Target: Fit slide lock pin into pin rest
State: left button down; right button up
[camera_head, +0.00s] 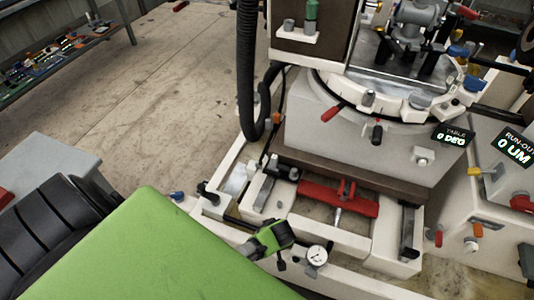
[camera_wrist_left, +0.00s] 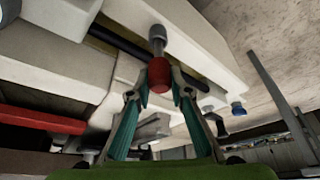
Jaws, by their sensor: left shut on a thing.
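My left gripper (camera_head: 270,240), green and black, is low over the near edge of the pale machine base in the head view. In the left wrist view its teal fingers (camera_wrist_left: 159,88) are closed around a red knob with a grey metal shaft and round end, which looks like the slide lock pin (camera_wrist_left: 159,75). The pin is hidden by the gripper in the head view. I cannot pick out the pin rest for certain. My right gripper is in neither view.
A red bar (camera_head: 352,206) lies across the base frame right of the gripper; it also shows in the wrist view (camera_wrist_left: 40,120). A dial gauge (camera_head: 317,255) is close to the gripper's right. A black hose (camera_head: 247,70) hangs behind. Open floor (camera_head: 150,90) lies left.

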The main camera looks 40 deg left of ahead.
pick_arm(q)
jog(key=shift+f, duration=0.35)
jog(key=c, duration=1.8)
grip_release()
jog(key=shift+o, duration=0.2)
jog(key=v, duration=1.2)
